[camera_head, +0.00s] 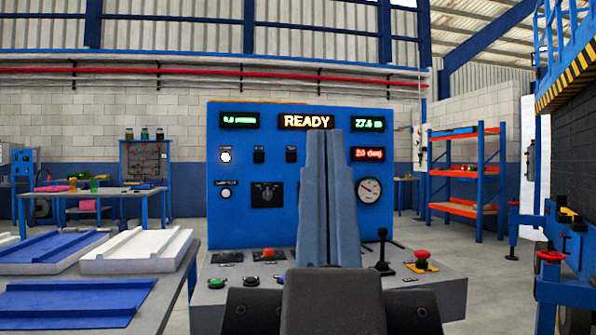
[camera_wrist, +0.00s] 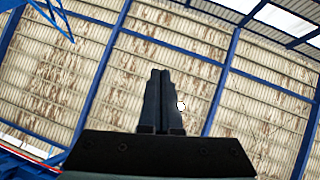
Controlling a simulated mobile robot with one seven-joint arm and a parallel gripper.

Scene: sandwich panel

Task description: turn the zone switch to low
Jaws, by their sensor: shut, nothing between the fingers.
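The blue control panel (camera_head: 240,225) stands ahead in the head view. A black rotary switch (camera_head: 267,193) sits left of centre on its face. Its label and exact setting are too small to read, so I cannot confirm that it is the zone switch. My gripper (camera_head: 325,136) is in front of the panel with its fingers pointing up. The fingers are shut together and empty, apart from the switch and to its right in the picture. They hide part of the panel's middle. In the wrist view the shut fingers (camera_wrist: 160,73) point towards the roof.
The sloping desk (camera_head: 448,285) below the panel carries several buttons, a black lever (camera_head: 382,250) and a red mushroom button (camera_head: 421,255). A dial gauge (camera_head: 369,190) is at the panel's right. A table (camera_head: 172,285) with blue and white panels stands at left.

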